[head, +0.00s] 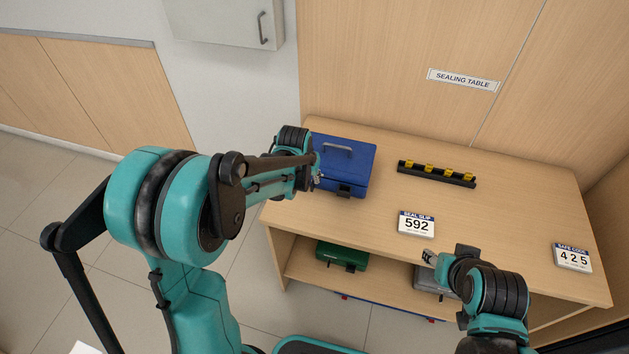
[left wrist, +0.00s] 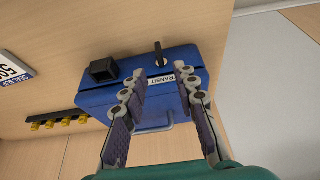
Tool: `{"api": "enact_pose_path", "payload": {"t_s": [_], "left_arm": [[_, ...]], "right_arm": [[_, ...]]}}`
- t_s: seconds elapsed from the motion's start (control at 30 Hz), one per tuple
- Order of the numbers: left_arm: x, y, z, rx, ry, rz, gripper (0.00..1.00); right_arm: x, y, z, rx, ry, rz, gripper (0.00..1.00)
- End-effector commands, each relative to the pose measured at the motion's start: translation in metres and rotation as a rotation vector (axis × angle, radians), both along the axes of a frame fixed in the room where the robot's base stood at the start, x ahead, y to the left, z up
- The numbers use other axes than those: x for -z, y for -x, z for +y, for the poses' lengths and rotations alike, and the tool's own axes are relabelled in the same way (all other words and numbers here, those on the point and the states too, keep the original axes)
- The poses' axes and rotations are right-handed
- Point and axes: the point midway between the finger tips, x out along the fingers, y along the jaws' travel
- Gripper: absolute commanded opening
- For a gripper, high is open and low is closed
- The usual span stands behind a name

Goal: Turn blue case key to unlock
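The blue case (head: 352,168) stands on the back left of the sealing table, with a grey handle on its lid. In the left wrist view the blue case (left wrist: 170,98) carries a TRANSIT label, a black block (left wrist: 103,70) and a thin dark key (left wrist: 159,54) standing out from its front. My left gripper (left wrist: 160,80) is open and empty, its fingers pointing toward the key, which appears just beyond the fingertips and not held. In the head view my left gripper (head: 313,172) is beside the case's front left. My right gripper (head: 430,258) is near the table's front edge; its fingers are unclear.
A black rack (head: 437,174) with several yellow pieces lies at the back. A SEAL SLIP 592 sign (head: 416,224) and a SAFE CODE 425 sign (head: 572,257) stand on the table. A green case (head: 342,257) and a grey case (head: 428,281) are on the shelf below.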

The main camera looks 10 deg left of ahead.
Motion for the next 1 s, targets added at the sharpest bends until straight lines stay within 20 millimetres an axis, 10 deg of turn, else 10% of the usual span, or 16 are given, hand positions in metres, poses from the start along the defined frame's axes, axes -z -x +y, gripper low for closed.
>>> {"api": "enact_pose_path", "payload": {"t_s": [0.4, 0.83, 1.0], "left_arm": [[0.059, -0.024, -0.001, 0.000, 0.000, -0.001, 0.29], [0.069, -0.028, -0.001, 0.000, 0.000, -0.001, 0.29], [0.069, -0.028, -0.001, 0.000, 0.000, -0.001, 0.00]], "right_arm": [[0.026, 0.000, 0.000, 0.000, 0.000, 0.000, 0.40], [0.028, 0.000, 0.000, 0.000, 0.000, 0.000, 0.40], [0.028, 0.000, 0.000, 0.000, 0.000, 0.000, 0.40]]}}
